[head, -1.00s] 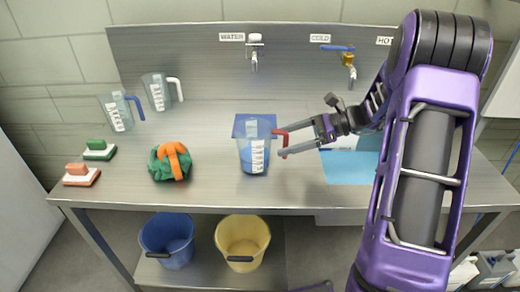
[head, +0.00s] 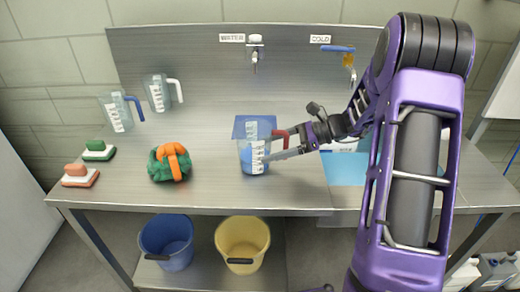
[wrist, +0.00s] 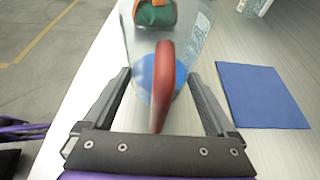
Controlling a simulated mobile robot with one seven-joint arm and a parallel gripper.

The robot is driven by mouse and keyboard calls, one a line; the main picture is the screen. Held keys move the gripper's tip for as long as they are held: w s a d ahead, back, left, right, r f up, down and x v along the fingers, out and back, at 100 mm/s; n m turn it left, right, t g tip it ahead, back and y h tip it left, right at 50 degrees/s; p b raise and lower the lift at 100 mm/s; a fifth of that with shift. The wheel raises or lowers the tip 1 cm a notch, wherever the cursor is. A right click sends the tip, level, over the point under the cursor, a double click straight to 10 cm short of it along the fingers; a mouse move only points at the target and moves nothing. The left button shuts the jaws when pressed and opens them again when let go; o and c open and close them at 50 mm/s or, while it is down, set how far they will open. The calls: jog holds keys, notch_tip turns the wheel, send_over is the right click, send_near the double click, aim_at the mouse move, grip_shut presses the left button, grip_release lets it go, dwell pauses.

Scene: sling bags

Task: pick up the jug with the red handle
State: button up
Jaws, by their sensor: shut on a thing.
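The clear jug with the red handle (head: 256,158) stands upright on the steel counter, its handle pointing right towards my gripper. It has a white label with dark lettering, and something blue shows in or through its lower part. My gripper (head: 268,146) reaches in from the right and is shut on the jug. In the wrist view, the red handle (wrist: 163,85) lies between the two fingers, which flank the clear jug body. The fingertips are partly hidden against the jug in the head view.
A flat blue square (wrist: 262,95) lies beside the jug. Jugs with a blue handle (head: 117,112) and a white handle (head: 160,93) stand back left. Two brushes (head: 82,175) lie at the left edge. Taps (head: 255,50) are behind.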

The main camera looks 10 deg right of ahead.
aim_at(273, 131)
jog(key=shift+c, duration=0.5)
notch_tip(273, 131, up, 10)
jog(key=shift+f+p, duration=0.1)
jog(key=shift+p, duration=0.8)
jog(key=shift+s, duration=0.1)
